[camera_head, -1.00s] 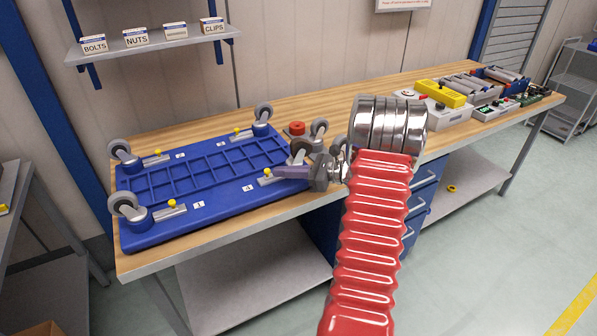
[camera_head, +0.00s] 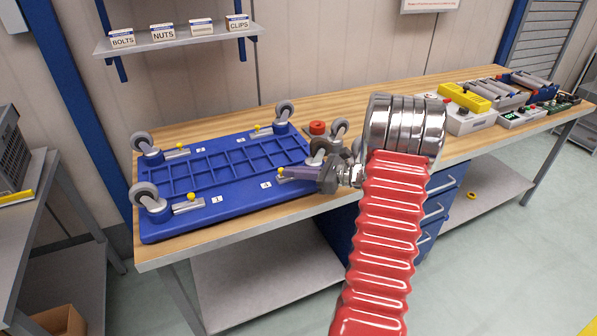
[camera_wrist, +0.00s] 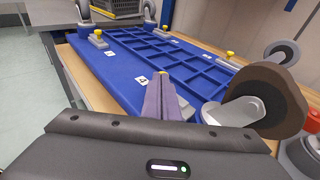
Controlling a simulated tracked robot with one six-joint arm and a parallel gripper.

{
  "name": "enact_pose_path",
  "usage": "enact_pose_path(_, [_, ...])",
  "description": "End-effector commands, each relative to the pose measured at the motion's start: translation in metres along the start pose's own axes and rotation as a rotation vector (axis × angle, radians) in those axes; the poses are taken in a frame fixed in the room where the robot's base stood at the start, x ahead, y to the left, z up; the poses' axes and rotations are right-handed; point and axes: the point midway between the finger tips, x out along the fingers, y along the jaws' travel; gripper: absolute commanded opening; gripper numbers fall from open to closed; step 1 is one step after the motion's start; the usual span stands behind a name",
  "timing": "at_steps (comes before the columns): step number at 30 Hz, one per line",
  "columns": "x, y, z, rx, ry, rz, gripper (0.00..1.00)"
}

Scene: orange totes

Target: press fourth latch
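A blue dolly (camera_head: 250,205) lies upside down on the bench, with grey casters at its corners. Each corner area has a grey latch with a yellow knob. My gripper (camera_head: 284,174) is at the front right corner, its fingertips at the knob of the latch (camera_head: 280,171) there. In the wrist view my purple-grey fingers (camera_wrist: 164,84) lie together, shut, with nothing seen between them. The knob's yellow top (camera_wrist: 163,73) shows just past the tips. A number tag (camera_wrist: 141,80), apparently 4, lies left of them. The fingers hide most of this latch; contact cannot be told.
A brown-tyred caster (camera_wrist: 258,97) stands close on the right of my fingers in the wrist view. Yellow and grey devices (camera_head: 468,98) stand at the bench's right end. A shelf of labelled boxes (camera_head: 180,39) hangs above.

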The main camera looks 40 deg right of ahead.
Motion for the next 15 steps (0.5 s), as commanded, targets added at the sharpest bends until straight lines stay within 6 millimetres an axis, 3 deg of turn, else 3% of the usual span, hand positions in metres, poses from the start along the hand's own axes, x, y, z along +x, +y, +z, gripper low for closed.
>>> enact_pose_path(7, [-0.004,0.0,0.0,0.0,0.0,0.003,0.0])
enact_pose_path(15, [-0.029,-0.002,0.002,-0.002,-0.001,0.008,0.0])
